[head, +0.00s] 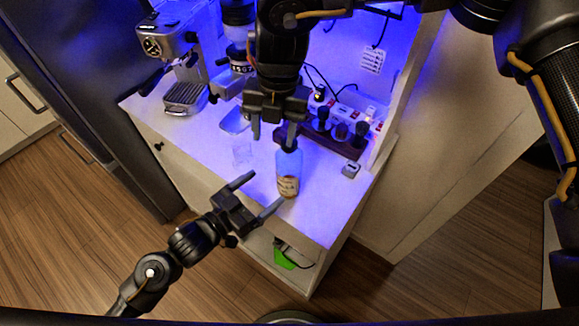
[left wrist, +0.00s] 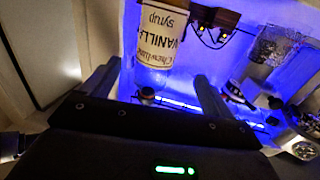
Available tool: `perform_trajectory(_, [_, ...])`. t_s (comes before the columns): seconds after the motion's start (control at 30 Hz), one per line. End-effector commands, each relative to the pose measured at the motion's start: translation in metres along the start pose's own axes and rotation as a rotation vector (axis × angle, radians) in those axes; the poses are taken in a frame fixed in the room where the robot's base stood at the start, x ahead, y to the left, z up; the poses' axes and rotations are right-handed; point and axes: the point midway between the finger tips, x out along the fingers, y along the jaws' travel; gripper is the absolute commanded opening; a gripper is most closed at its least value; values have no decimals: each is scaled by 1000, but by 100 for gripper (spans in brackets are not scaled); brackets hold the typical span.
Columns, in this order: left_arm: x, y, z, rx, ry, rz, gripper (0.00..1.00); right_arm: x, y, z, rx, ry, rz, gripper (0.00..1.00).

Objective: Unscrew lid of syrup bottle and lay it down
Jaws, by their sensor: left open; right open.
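The syrup bottle (head: 288,175) stands on the white cabinet top near its front edge; its vanilla label shows upside down in the left wrist view (left wrist: 160,38). My left gripper (head: 266,189) is open at the front edge, low beside the bottle, its lower finger close to the base. In the left wrist view its open jaws (left wrist: 155,76) face the bottle; I cannot tell whether they touch it. My right gripper (head: 273,136) is open and points down over the bottle's top, one finger overlapping the neck.
A clear glass (head: 242,154) and a metal tray (head: 235,122) stand left of the bottle. A small box (head: 350,170) and a wooden rack (head: 318,137) with dark-handled tools stand right. The espresso machine (head: 165,42) is at the back left. The front right top is clear.

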Motion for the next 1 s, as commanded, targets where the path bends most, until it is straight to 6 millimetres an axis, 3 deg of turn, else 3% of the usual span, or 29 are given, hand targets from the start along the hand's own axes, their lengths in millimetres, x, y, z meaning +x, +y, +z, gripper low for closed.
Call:
perform_trajectory(0.03, [1, 2, -2, 2, 13, 14, 86, -13, -8, 8, 24, -27, -32, 51])
perform_trajectory(0.17, [2, 4, -6, 2, 35, 34, 86, -30, -22, 18, 67, -54, -82, 51])
perform_trajectory(0.47, [10, 5, -8, 1, 41, 37, 86, -34, -25, 20, 79, -60, -93, 51])
perform_trajectory(1.0, [96, 8, -11, 2, 40, 38, 86, -34, -25, 20, 78, -59, -91, 51])
